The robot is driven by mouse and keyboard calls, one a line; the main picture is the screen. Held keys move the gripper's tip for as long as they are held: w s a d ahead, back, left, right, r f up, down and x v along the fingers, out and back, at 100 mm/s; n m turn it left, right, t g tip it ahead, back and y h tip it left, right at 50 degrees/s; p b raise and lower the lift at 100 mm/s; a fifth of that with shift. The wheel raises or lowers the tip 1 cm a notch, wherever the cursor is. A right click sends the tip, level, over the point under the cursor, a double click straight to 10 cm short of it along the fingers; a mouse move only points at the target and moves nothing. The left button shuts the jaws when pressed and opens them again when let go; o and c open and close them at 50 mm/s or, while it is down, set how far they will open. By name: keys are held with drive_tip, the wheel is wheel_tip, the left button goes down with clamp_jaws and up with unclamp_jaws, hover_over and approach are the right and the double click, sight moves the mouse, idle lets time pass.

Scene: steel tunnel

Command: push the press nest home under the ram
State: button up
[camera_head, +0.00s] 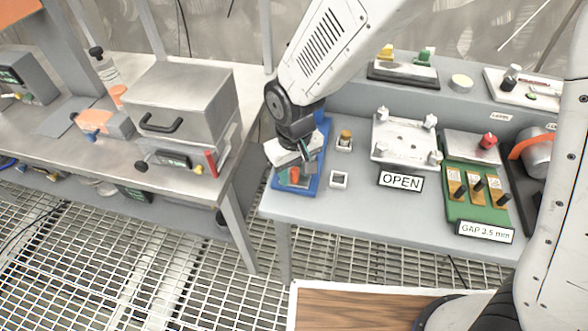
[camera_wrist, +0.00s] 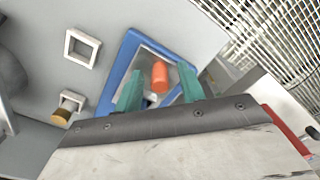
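My gripper (camera_head: 305,166) is over the blue-rimmed tray (camera_head: 324,159) at the left end of the right-hand bench. In the wrist view its two teal fingers (camera_wrist: 159,86) are open and apart. An orange cylinder (camera_wrist: 160,77) lies in the tray (camera_wrist: 123,54), between or just beyond the fingertips; I see no clear contact. The cylinder also shows below the gripper in the head view (camera_head: 294,176). I cannot tell for sure which part is the press nest or the ram.
Right of the tray are an empty white square holder (camera_head: 338,180) and one with a brass-coloured piece (camera_head: 343,141). Beyond are a white plate (camera_head: 405,138), an OPEN sign (camera_head: 400,180) and a green fixture (camera_head: 470,209). A grey handled box (camera_head: 185,100) stands on the left bench.

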clamp_jaws()
drive_tip(key=w, duration=0.4)
drive_tip(key=w+d, duration=0.1)
drive_tip(key=w, duration=0.2)
unclamp_jaws()
drive_tip(key=shift+r, duration=3.95)
